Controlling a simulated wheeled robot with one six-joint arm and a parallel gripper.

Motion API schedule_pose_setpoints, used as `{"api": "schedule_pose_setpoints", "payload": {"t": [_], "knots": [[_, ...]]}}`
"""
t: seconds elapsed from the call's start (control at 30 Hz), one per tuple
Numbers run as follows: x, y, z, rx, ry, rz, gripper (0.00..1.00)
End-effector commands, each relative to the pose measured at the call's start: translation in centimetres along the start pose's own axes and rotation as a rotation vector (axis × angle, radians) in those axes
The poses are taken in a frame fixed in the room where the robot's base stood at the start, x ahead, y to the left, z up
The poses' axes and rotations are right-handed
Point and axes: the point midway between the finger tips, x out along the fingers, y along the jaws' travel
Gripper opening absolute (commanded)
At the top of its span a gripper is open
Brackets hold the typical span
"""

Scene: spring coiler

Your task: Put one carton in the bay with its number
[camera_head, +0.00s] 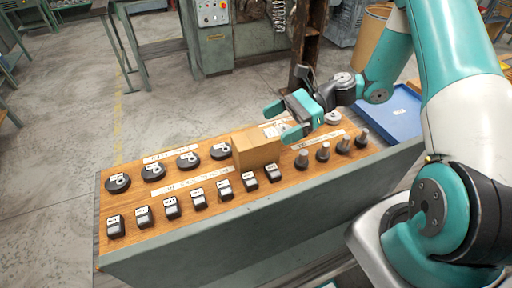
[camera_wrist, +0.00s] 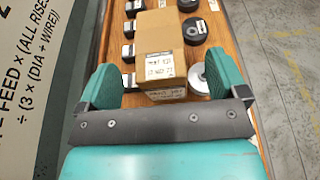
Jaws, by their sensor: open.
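One brown carton (camera_head: 257,148) stands on the wooden top among the small parts. In the wrist view the carton (camera_wrist: 160,50) has a white label with print too blurred to read. My gripper (camera_head: 283,120) is open, just right of the carton. In the wrist view my gripper's (camera_wrist: 164,85) two teal fingers are on either side of the carton's near end, with a gap on both sides. Whether the fingers overlap the carton in depth I cannot tell. No numbered bay can be made out in either view.
The wooden bench top (camera_head: 150,216) carries labelled black blocks (camera_head: 172,207), black discs (camera_head: 154,172) and a row of metal pegs (camera_head: 323,151) close to the carton. A blue tray (camera_head: 395,112) lies behind, at the right. Open floor (camera_head: 60,150) is at left.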

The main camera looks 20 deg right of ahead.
Motion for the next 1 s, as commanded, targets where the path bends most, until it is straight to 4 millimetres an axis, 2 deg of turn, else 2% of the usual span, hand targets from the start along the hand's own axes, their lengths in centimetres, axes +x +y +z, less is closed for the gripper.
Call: {"api": "schedule_pose_setpoints", "payload": {"t": [0.3, 0.6, 0.63, 0.9, 0.97, 1.0], "knots": [[4.3, 0.3, -0.2, 0.001, -0.001, 0.003, 0.92], [5.1, 0.3, -0.3, 0.000, 0.000, 0.000, 0.92], [5.1, 0.3, -0.3, 0.000, 0.000, 0.000, 0.89], [5.0, 0.3, -0.3, 0.000, 0.000, 0.000, 0.27], [5.0, 0.3, -0.2, -0.002, -0.002, 0.000, 0.13], [5.0, 0.3, -0.2, -0.002, -0.002, 0.000, 0.13]]}}
